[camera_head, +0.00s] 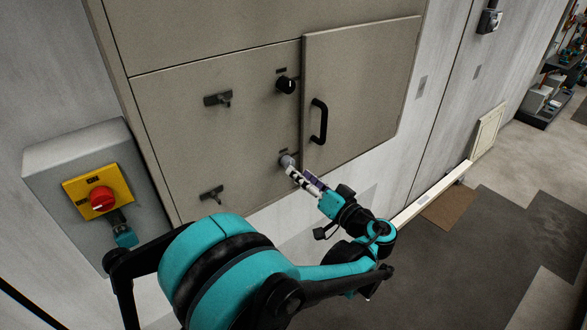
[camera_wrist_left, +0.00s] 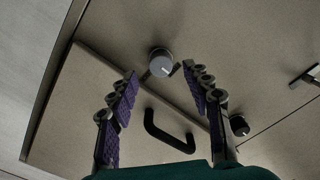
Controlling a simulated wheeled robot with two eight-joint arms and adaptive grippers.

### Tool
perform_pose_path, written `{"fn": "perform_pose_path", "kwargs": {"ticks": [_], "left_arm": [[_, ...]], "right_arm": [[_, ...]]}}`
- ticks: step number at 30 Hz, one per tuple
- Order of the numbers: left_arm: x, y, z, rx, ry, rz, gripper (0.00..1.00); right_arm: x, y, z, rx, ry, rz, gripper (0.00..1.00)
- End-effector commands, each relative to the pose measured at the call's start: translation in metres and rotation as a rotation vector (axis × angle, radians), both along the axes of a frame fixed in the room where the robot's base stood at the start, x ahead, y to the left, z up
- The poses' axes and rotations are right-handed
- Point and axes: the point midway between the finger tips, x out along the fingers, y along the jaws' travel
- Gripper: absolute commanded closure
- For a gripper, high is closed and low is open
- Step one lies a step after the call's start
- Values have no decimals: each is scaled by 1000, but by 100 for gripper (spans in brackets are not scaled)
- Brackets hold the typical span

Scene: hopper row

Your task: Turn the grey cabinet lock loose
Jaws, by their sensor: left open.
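The grey lock (camera_head: 287,160) is a round knob on the beige cabinet front, low and left of the door with the black handle. It also shows in the left wrist view (camera_wrist_left: 160,62) as a grey disc with a light mark. My left gripper (camera_head: 296,173) is open, its fingertips close to the grey lock. In the left wrist view the two purple-padded fingers (camera_wrist_left: 160,74) stand to either side of the lock. I cannot tell whether the pads reach around or touch it. The gripper partly hides the lock in the head view. My right gripper is not in view.
A black knob (camera_head: 286,86) sits above the grey lock. The black door handle (camera_head: 318,121) is close on the right. Two dark latches (camera_head: 218,98) are on the left panel. A red switch (camera_head: 102,198) on a grey box stands at the left. Floor is open at right.

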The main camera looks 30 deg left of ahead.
Motion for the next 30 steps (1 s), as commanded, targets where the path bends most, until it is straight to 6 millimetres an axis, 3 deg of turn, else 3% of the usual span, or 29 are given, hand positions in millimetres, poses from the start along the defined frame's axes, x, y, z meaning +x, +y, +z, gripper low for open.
{"fn": "perform_pose_path", "kwargs": {"ticks": [4, 10, 30], "left_arm": [[-12, -32, 0, 0, 0, -5, 51], [-23, -58, 0, 0, 0, -2, 51], [-26, -64, 0, -1, 0, 1, 51]], "right_arm": [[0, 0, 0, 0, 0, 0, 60], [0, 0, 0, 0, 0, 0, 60], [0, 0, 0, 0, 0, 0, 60]]}}
